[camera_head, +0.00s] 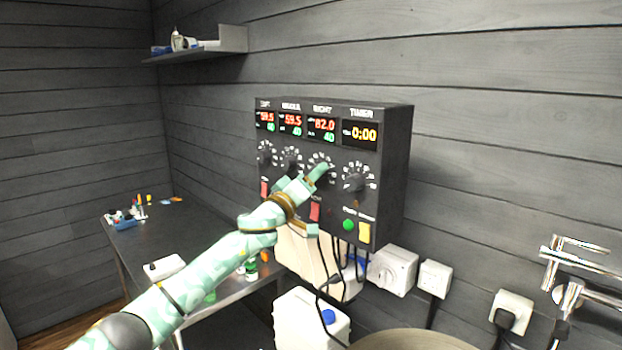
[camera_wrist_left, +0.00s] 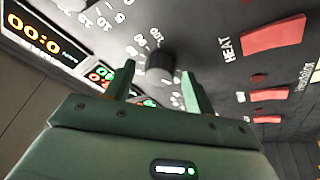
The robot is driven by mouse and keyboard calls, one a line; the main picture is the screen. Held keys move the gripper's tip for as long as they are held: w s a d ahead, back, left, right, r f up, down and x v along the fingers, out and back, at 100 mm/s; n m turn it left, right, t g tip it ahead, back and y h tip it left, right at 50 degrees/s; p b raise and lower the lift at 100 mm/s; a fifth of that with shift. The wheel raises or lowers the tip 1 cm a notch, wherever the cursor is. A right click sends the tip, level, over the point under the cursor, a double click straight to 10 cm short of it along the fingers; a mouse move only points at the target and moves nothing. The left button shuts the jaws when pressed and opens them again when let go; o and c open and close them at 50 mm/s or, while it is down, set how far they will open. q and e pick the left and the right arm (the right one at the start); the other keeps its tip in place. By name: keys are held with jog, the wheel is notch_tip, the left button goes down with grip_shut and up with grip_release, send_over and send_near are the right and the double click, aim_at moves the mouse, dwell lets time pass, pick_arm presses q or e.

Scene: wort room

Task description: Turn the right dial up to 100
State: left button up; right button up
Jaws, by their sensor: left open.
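The black control box (camera_head: 395,160) hangs on the wall with a row of dials under red and green displays. The display labelled RIGHT (camera_head: 322,127) reads 82.0 in red and 40 in green. The right dial (camera_head: 317,160) is a black knob with white numbers, partly hidden by my left gripper (camera_head: 318,173) in the head view. In the left wrist view, the right dial's knob (camera_wrist_left: 160,67) shows between the two green fingertips of my open left gripper (camera_wrist_left: 156,84). I cannot tell whether the fingers touch it. My right gripper is not in view.
The timer dial (camera_head: 356,178) sits just right of my gripper; the middle dial (camera_head: 291,158) is to its left. Red switches (camera_head: 314,211), a green button (camera_head: 348,225) and a yellow switch (camera_head: 364,232) lie below. Cables (camera_head: 335,260) hang underneath.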

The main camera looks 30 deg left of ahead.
pick_arm(q)
jog(key=shift+c, duration=0.3)
jog(key=c, duration=0.9)
